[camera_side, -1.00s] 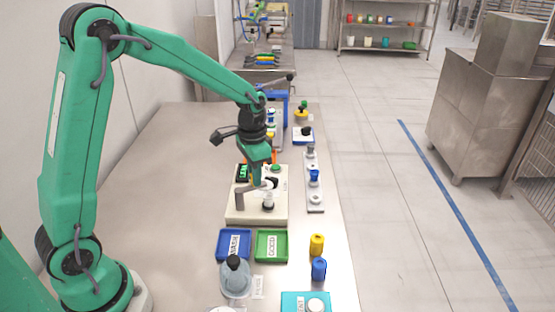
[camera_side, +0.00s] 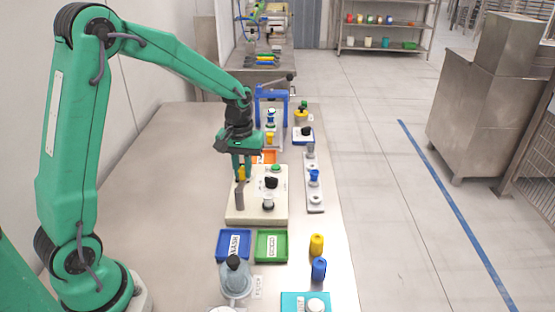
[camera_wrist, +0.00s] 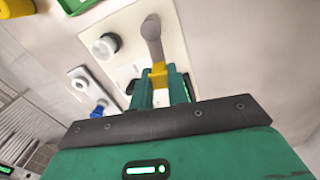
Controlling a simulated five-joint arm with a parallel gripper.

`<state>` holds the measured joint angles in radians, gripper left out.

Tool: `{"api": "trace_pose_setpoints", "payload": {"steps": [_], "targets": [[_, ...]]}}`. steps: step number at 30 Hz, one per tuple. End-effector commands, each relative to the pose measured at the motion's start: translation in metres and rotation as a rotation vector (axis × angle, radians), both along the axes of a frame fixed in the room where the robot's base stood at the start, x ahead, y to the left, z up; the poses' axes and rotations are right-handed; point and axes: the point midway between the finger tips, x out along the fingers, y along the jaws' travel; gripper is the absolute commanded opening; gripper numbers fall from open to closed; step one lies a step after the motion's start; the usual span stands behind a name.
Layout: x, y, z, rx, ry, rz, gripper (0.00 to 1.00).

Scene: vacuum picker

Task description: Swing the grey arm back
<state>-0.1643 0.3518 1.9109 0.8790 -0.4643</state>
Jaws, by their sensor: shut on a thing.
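The grey arm (camera_side: 239,197) is on the left part of the cream machine (camera_side: 250,216); it also shows in the wrist view (camera_wrist: 152,32). Its yellow end (camera_wrist: 158,72) sits between the jaws of my gripper (camera_side: 242,174), and shows as a small yellow patch in the side view. My gripper (camera_wrist: 160,92) is shut on this yellow end, pointing down at the machine. On the machine, a black knob (camera_side: 271,182) and a pale cylinder (camera_side: 268,202) stand to the right of the grey arm, apart from it. My jaws hide part of the machine's back left.
A blue tray (camera_side: 221,246) and a green tray (camera_side: 271,258) lie in front of the machine. A grey strip with a blue knob (camera_side: 314,175) is to its right. Yellow (camera_side: 317,244) and blue (camera_side: 319,268) cylinders stand front right. The table's left side is clear.

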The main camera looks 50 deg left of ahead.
Motion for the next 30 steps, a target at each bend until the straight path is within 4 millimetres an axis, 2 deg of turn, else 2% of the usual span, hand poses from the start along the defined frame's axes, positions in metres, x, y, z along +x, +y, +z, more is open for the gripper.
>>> {"api": "trace_pose_setpoints", "payload": {"steps": [9, 24, 25, 27, 28, 30], "targets": [[-0.0044, 0.0055, -0.0008, 0.001, -0.001, 0.148, 0.00], [-0.0054, 0.0063, -0.0010, 0.000, 0.000, 0.176, 0.00], [-0.0055, 0.0064, -0.0010, 0.000, 0.000, 0.176, 0.18], [-0.0056, 0.0063, -0.0010, -0.001, 0.001, 0.176, 0.32], [-0.0055, 0.0062, -0.0009, -0.001, 0.001, 0.175, 0.38], [-0.0055, 0.0062, -0.0007, -0.001, 0.001, 0.174, 0.38]]}}
